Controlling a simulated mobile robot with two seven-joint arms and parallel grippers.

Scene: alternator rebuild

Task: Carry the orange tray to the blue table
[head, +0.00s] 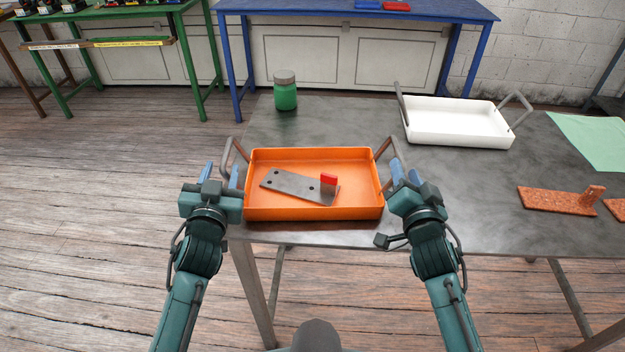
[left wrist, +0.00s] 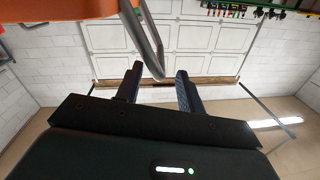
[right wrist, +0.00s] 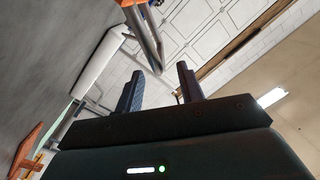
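The orange tray (head: 315,213) sits on the near left part of the grey metal table, with a grey metal plate (head: 290,184) and a small red block (head: 328,179) in it. A grey handle rises at each short end. My left gripper (head: 221,172) is open at the left handle (left wrist: 150,40), whose bend reaches between or just ahead of the fingers. My right gripper (head: 404,172) is open at the right handle (right wrist: 147,40), which shows close to its fingertips. Neither gripper is closed on a handle. The blue table (head: 357,11) stands at the back against the wall.
A green jar (head: 285,92) stands behind the orange tray. A white tray (head: 458,128) with handles, a pale green mat (head: 597,138) and a reddish-brown part (head: 556,199) lie to the right. A green table (head: 130,14) stands back left. Floor on the left is clear.

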